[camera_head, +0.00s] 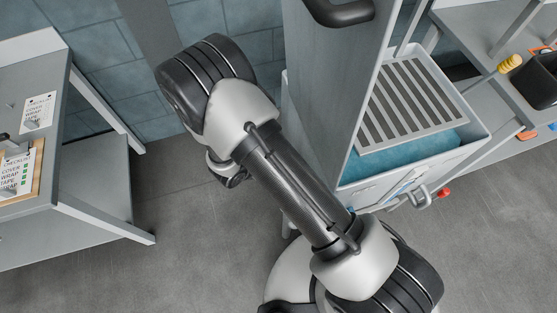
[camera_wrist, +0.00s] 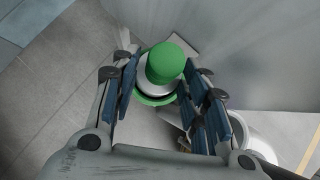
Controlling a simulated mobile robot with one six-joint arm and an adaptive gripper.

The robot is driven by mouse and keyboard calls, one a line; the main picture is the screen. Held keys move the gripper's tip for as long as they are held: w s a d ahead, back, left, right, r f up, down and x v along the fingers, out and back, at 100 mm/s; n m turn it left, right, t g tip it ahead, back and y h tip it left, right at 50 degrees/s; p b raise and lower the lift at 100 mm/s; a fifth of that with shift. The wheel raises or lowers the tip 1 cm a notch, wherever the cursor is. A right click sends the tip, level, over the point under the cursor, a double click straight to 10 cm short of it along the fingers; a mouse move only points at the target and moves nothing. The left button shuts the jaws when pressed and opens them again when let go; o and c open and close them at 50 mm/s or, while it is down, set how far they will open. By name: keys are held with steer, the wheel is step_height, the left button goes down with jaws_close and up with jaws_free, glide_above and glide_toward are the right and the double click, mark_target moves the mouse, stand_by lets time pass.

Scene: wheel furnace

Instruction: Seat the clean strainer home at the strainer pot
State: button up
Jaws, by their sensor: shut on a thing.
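In the wrist view my gripper (camera_wrist: 163,88) is shut on a part with a round green top, a pale collar and a green ring below, which I take to be the clean strainer (camera_wrist: 165,62). Blue-padded fingers stand on both sides of it. Its lower end is hidden, so I cannot tell whether it touches anything below. I cannot make out the strainer pot for certain in either view. In the head view my arm crosses the middle and hides the gripper and the strainer.
A tall grey panel (camera_head: 325,90) stands right of my arm, beside a bin with a slatted rack (camera_head: 408,105) over blue water. A grey bench (camera_head: 85,205) with checklists stands left. A grey wall (camera_wrist: 240,50) is close to the strainer. Bare floor (camera_head: 180,235) lies between.

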steer(key=shift+c, duration=1.4)
steer(key=shift+r+p, duration=1.65)
steer(key=shift+r, duration=0.9)
steer(key=shift+s, duration=0.15)
steer(key=s+d+b, duration=0.1)
steer(key=s, duration=0.3)
steer(key=s+d+b, duration=0.1)
steer(key=s, duration=0.3)
steer(key=s+d+b, duration=0.1)
steer(key=s+b, duration=0.1)
steer(key=s, duration=0.2)
steer(key=shift+s+d+f, duration=0.15)
steer(key=shift+d+f, duration=0.1)
steer(key=shift+d, duration=0.05)
steer(key=shift+f, duration=0.2)
steer(key=shift+f, duration=1.6)
